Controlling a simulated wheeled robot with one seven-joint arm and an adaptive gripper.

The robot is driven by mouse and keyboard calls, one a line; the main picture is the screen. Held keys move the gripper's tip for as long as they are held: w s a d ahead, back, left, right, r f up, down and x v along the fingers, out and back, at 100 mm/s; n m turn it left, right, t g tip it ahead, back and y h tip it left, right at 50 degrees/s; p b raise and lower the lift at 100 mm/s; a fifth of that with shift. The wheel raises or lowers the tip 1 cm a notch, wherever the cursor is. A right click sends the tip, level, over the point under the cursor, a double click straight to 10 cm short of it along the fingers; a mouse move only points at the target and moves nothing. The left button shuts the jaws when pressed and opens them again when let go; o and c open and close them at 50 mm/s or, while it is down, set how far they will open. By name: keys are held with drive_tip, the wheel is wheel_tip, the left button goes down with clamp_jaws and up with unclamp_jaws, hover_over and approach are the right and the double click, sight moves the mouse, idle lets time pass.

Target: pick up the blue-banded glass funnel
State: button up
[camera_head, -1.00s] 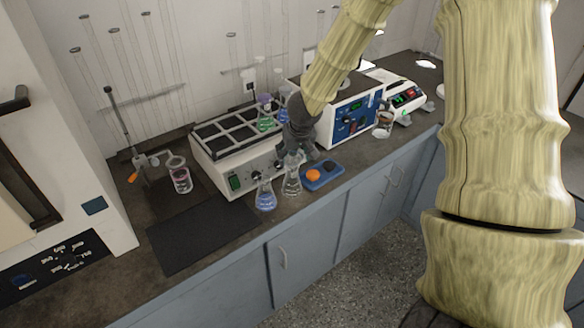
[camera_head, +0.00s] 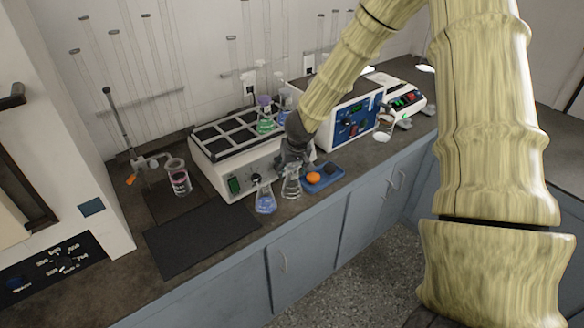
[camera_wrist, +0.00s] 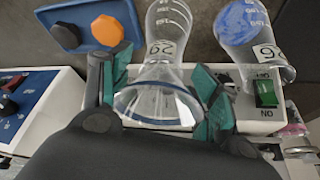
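The glass funnel (camera_wrist: 158,104) is clear, with a blue band around its wide rim. It seems to sit mouth-up in the neck of a clear conical flask (camera_wrist: 168,18), which also shows on the bench in the head view (camera_head: 291,187). In the wrist view, my gripper (camera_wrist: 163,98) is open, with one teal-padded finger on each side of the funnel. I cannot tell whether the pads touch the glass. In the head view, my gripper (camera_head: 292,158) is directly over this flask and hides most of the funnel.
A flask with blue liquid (camera_head: 265,199) stands close on the left. A blue tray (camera_head: 326,181) with orange and dark stoppers lies to the right. A white shaker (camera_head: 225,178) carrying flasks stands behind. A dark mat (camera_head: 200,240) lies clear at left front.

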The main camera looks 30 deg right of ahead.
drive_tip(key=shift+f, duration=0.1)
drive_tip(key=c, duration=0.6)
